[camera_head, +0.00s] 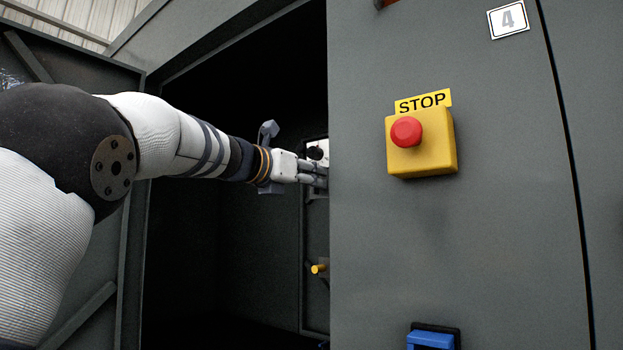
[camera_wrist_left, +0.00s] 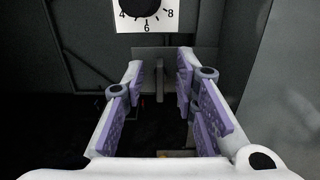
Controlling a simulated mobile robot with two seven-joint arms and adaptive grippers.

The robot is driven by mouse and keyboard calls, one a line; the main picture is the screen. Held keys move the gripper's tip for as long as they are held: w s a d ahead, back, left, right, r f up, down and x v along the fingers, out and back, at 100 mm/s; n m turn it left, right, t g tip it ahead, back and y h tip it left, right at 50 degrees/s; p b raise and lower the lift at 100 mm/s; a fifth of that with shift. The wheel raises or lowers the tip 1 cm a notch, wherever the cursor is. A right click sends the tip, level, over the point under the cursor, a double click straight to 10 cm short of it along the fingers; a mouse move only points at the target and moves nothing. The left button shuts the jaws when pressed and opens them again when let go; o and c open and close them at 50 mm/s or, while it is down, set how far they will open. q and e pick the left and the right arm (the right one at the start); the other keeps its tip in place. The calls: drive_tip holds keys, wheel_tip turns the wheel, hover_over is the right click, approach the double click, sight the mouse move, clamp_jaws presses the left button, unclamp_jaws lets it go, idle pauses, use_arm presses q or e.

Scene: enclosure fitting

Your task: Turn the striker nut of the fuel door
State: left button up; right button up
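My left gripper (camera_head: 314,176) reaches into the dark open enclosure, beside the edge of the grey front panel. In the left wrist view its purple-padded fingers (camera_wrist_left: 159,76) are apart. A grey plate with an upright bar (camera_wrist_left: 159,84) shows in the gap between the fingertips; no finger visibly touches the bar. I cannot tell whether it is beyond the tips or between them. I cannot clearly identify the striker nut or the fuel door in either view. My right gripper is not in view.
A black dial on a white numbered plate (camera_wrist_left: 147,14) sits just above the fingers. The grey panel (camera_head: 480,240) carries a yellow STOP box (camera_head: 435,155) with a red button and a blue part (camera_head: 430,340).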

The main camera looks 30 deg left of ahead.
use_arm(q)
clamp_jaws()
drive_tip(key=shift+n, duration=0.3)
drive_tip(key=n, duration=0.7)
drive_tip(key=f+n, duration=0.1)
drive_tip(key=n, duration=1.5)
drive_tip(key=shift+a+f, duration=0.35)
drive_tip(key=shift+a, duration=0.05)
